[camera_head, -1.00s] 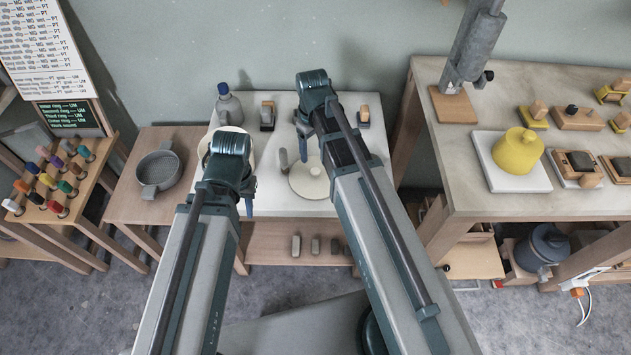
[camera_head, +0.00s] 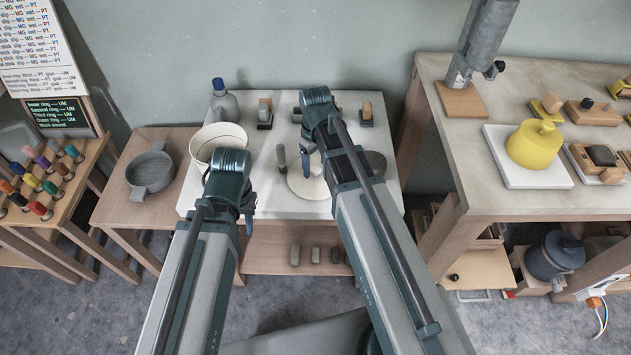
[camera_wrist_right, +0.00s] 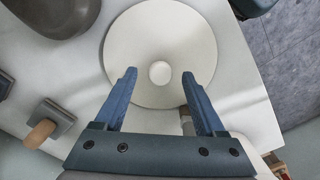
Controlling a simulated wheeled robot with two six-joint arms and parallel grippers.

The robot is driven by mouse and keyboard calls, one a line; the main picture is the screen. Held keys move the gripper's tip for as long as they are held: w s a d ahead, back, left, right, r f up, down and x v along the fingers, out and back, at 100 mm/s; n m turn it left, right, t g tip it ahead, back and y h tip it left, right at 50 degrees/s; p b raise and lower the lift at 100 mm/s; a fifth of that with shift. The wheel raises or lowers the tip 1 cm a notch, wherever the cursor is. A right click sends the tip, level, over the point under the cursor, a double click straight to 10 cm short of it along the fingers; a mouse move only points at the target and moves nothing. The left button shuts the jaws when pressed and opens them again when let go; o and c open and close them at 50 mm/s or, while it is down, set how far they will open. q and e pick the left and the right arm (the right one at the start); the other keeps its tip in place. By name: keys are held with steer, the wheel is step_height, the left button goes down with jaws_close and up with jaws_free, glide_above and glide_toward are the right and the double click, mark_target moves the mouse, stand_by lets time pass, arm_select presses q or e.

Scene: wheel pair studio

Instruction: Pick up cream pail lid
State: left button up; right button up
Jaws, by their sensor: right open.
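The cream pail lid (camera_head: 301,187) is a round, pale disc lying flat on the white-topped table, partly hidden by my right arm in the head view. In the right wrist view the lid (camera_wrist_right: 160,40) shows nearly whole, with a small round knob at its middle. My right gripper (camera_wrist_right: 159,75) is open and empty above it, its blue fingers to either side of the knob in the picture. The open cream pail (camera_head: 216,136) stands left of the lid. My left gripper (camera_head: 248,222) hangs over the table's front; its jaws are not clear.
A grey upright tool (camera_head: 281,157) stands beside the lid, and a dark grey oval piece (camera_head: 376,162) lies right of my right arm. A blue-capped bottle (camera_head: 222,103) and wooden-topped blocks stand behind. A grey pan (camera_head: 151,172) is left, a yellow pot (camera_head: 535,145) right.

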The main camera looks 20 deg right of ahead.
steer(key=shift+f, duration=0.6)
arm_select(q)
steer(key=shift+f, duration=0.45)
arm_select(e)
steer(key=shift+r, duration=0.1)
jaws_close()
arm_select(q)
steer(key=shift+r, duration=0.1)
arm_select(e)
steer(key=shift+r, duration=0.15)
